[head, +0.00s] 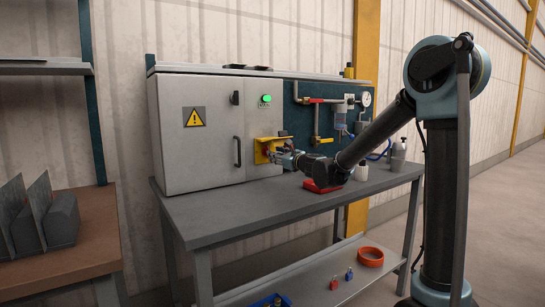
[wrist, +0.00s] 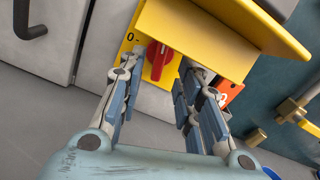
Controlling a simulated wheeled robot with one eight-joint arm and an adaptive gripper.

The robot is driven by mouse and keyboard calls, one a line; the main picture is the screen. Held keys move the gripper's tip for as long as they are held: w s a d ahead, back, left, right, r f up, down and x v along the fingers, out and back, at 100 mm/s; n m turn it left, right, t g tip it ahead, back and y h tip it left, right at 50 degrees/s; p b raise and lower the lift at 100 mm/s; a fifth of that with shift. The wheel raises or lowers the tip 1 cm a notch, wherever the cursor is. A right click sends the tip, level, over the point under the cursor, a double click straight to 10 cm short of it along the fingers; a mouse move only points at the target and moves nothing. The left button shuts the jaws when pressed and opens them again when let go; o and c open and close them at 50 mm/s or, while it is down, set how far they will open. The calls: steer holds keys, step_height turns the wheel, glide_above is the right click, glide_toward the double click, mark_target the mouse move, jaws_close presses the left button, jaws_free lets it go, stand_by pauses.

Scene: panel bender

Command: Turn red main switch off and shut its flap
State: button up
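The red main switch (wrist: 158,60) is a red knob on a yellow plate, with a "0" mark at its upper left in the wrist view. I cannot tell for sure which mark it points to. Its yellow flap (wrist: 215,32) stands out from the plate, open; the yellow also shows on the cabinet's right side in the head view (head: 262,146). My gripper (wrist: 160,72) is open, one finger on each side of the knob, with visible gaps. It also shows at the switch in the head view (head: 279,157), where the knob is hidden.
The grey cabinet (head: 200,165) has a dark handle (head: 237,152) and a green lamp (head: 267,98). Pipes with a red-handled valve (head: 312,100) and a gauge (head: 365,100) are to the right. The bench (head: 245,215) bears a red object (head: 325,183) under my arm; its front is clear.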

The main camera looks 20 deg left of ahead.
steer(key=shift+x, duration=2.25)
